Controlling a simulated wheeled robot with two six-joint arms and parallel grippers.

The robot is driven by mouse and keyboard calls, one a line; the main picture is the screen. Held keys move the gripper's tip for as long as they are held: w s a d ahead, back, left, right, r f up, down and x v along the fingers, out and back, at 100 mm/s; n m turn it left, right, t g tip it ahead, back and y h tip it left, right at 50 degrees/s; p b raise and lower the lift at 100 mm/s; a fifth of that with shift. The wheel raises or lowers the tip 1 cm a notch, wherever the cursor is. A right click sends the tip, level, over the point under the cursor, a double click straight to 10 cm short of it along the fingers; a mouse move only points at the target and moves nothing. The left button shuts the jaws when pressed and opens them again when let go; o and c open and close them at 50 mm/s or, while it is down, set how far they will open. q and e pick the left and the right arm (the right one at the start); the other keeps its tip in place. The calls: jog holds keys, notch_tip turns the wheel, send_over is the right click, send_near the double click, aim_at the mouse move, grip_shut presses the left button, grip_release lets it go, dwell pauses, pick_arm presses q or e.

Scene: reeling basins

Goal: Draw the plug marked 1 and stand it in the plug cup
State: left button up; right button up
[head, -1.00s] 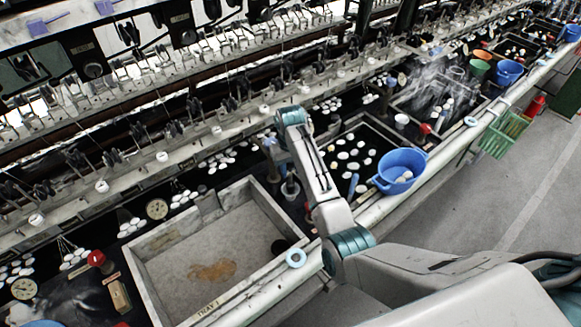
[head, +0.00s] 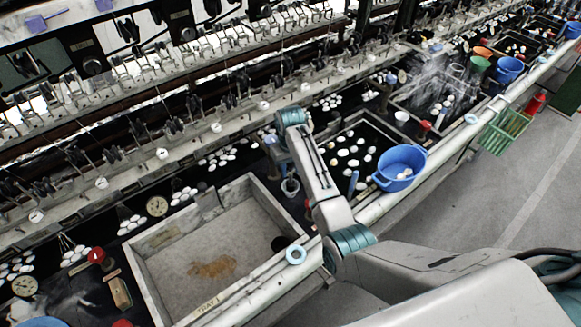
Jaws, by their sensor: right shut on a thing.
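My right gripper (head: 284,168) is at the back right corner of tray 1, below the bent wrist of my right arm. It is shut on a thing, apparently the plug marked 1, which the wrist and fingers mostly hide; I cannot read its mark. My left gripper is not in view.
A blue bowl (head: 400,165) sits on the rail to the right, beside a dark basin with white cocoons (head: 345,152). A dial (head: 157,206) and a red-topped thing (head: 97,256) stand left. The reeling machine runs along the back.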

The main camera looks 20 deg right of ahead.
jog(key=shift+f, duration=0.7)
dwell(0.6)
jog(key=o, duration=0.9)
jog(key=shift+r+b, duration=0.5)
jog(key=shift+r, duration=0.05)
notch_tip(320, 180, up, 7)
jog(key=b, duration=0.2)
jog(key=shift+f+b, duration=0.1)
jog(key=shift+b, duration=0.25)
jog(key=shift+r+p, duration=0.95)
jog(key=shift+p, duration=0.1)
jog(key=shift+s+r+p, duration=0.1)
jog(key=shift+r+p, duration=0.45)
jog(key=shift+r, duration=0.05)
jog(key=shift+f, duration=0.1)
